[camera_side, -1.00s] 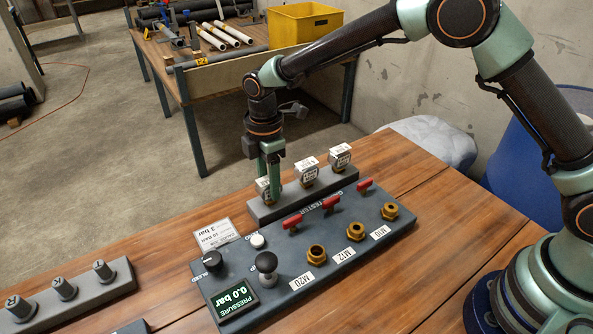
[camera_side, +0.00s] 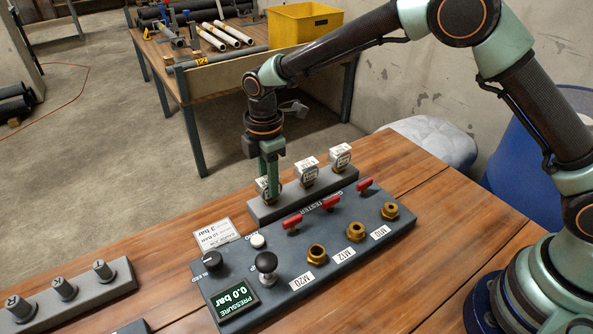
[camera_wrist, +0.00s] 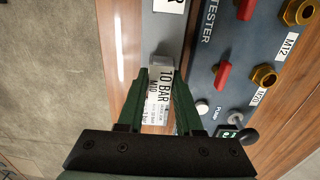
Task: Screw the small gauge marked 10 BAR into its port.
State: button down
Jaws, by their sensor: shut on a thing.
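The gauge marked 10 BAR and M10 (camera_wrist: 158,100) is a small white-labelled block between my gripper's green fingers in the wrist view. My gripper (camera_side: 269,188) is shut on it at the near-left end of the grey rack (camera_side: 312,193). The gauge is partly hidden by the fingers in the side view, and I cannot tell whether it is clear of the rack. The tester panel (camera_side: 345,275) has three brass ports, labelled M20 (camera_side: 317,254), M12 (camera_side: 356,231) and M10 (camera_side: 390,211). All three ports look empty.
Two other gauges, a middle one (camera_side: 309,168) and a far one (camera_side: 341,156), stand on the rack. Red valve handles (camera_side: 331,203) line the panel between rack and ports. A black-knobbed pump (camera_side: 267,264) stands by the 0.0 bar display (camera_side: 234,298). A grey block with knobs (camera_side: 65,290) lies left.

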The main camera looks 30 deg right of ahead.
jog(key=shift+r, duration=0.15)
jog(key=shift+r, duration=1.35)
jog(key=shift+r, duration=0.1)
jog(key=shift+r, duration=1.15)
